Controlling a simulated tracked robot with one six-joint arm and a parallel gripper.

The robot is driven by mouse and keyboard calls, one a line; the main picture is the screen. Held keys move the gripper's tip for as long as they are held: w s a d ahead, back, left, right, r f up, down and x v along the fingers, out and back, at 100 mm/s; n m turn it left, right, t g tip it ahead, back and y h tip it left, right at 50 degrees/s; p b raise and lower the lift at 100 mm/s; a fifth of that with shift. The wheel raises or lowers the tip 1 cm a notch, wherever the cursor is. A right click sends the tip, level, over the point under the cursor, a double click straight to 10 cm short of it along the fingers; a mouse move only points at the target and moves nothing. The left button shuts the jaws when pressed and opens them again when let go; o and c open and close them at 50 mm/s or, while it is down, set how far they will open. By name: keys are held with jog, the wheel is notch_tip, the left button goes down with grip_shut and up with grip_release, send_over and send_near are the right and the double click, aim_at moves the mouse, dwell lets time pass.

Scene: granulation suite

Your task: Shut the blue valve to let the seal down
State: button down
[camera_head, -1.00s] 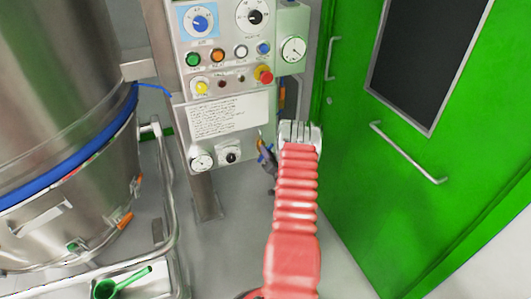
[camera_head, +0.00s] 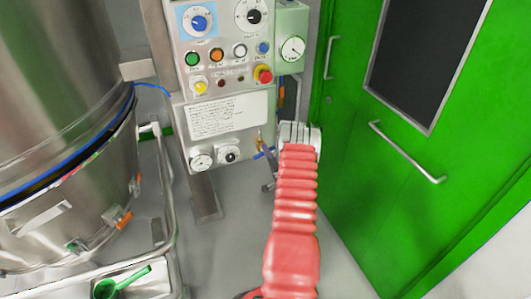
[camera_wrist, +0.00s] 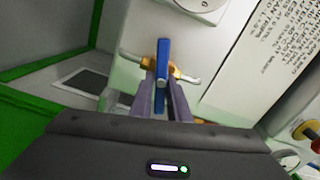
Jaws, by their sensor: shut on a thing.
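The blue valve (camera_wrist: 162,62) has a flat blue lever on a brass body (camera_wrist: 175,71) with silver pipe stubs at either side. In the wrist view the lever stands across the line of the pipe. My gripper (camera_wrist: 162,98) is shut on the lever, one dark finger on each side. In the head view the lever (camera_head: 263,154) shows small below the panel, with my gripper (camera_head: 267,170) at it, partly hidden by my arm. The blue seal (camera_head: 50,185) on the steel vessel at left is a thin band with a dark gap under it.
The control panel (camera_head: 215,165) with knobs, buttons and gauges stands above and left of the valve. A green door (camera_head: 365,180) is at right. A rail frame (camera_head: 168,200) and a green scoop (camera_head: 122,283) are at lower left.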

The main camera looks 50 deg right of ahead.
jog(key=shift+w+a+f+m, duration=0.1)
jog(key=shift+f+m, duration=0.05)
jog(key=shift+m, duration=0.45)
jog(key=shift+f+m, duration=0.15)
jog(key=shift+m, duration=0.75)
jog(key=c, duration=1.7)
grip_release()
jog(key=shift+s, duration=0.2)
jog(key=v, duration=1.3)
jog(key=shift+s+a, duration=0.1)
jog(key=shift+s, duration=0.15)
